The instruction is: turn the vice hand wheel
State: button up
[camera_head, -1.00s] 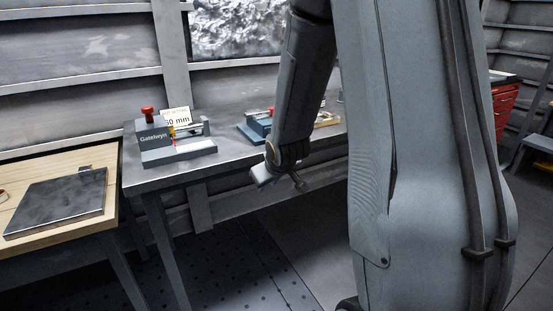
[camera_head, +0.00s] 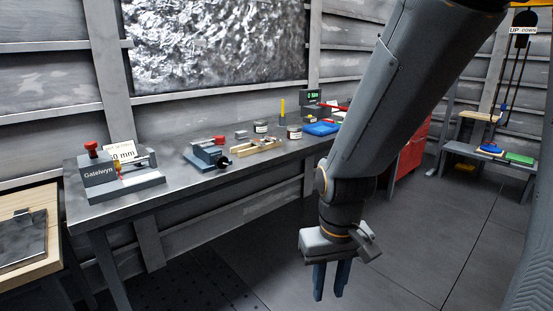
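A small blue-grey device (camera_head: 205,152), which looks like the vice, sits near the front edge of the grey metal bench. A dark round part (camera_head: 225,162), apparently its hand wheel, is at its right front, and a small red part is on top. My gripper (camera_head: 331,298) hangs in front of the bench, to the right of the vice and lower in the picture, apart from it. Its two blue-grey fingers point down with a gap between them and nothing held.
A Gatelwyn-labelled fixture (camera_head: 125,182) with a red knob stands on the bench's left end. A wooden tray (camera_head: 257,147), jars and a blue item (camera_head: 321,128) lie right of the vice. A red cabinet (camera_head: 412,143) stands beyond my arm.

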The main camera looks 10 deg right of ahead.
aim_at(221, 161)
jog(key=z, duration=0.85)
jog(key=i, duration=1.2)
jog(key=u, duration=0.35)
jog(key=i, duration=0.75)
jog(key=u, duration=0.8)
jog(key=i, duration=0.3)
jog(key=u, duration=0.25)
